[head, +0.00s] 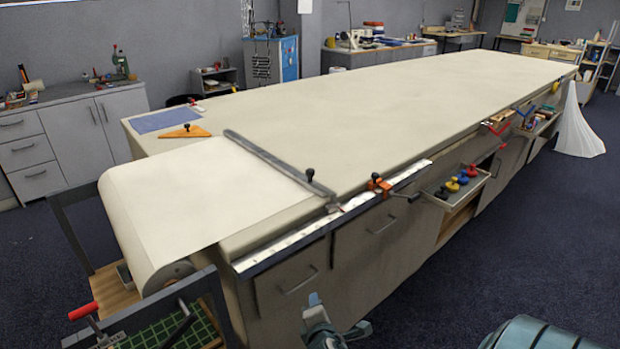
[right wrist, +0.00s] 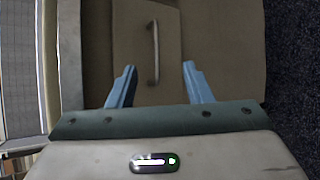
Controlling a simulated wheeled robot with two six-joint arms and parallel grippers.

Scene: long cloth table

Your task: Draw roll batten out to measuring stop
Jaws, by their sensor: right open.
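The roll (head: 150,235) of cream cloth hangs at the table's left end. Its sheet lies flat on the table up to the batten (head: 275,161), a grey bar across the sheet's leading edge with a black knob near its front end. The measuring stop (head: 378,185), an orange clamp with a black knob, sits on the metal rule (head: 300,237) along the front edge, right of the batten and apart from it. My right gripper (head: 338,315) is low in front of the cabinets. In the right wrist view this gripper (right wrist: 158,84) is open and empty, facing a cabinet front. My left gripper is not in view.
The long table (head: 400,100) is bare beyond the batten. An orange triangle (head: 185,131) and blue sheet (head: 166,120) lie at the far left. An open drawer (head: 458,187) with coloured items juts out right of the stop. A red-handled lever (head: 84,311) is front left.

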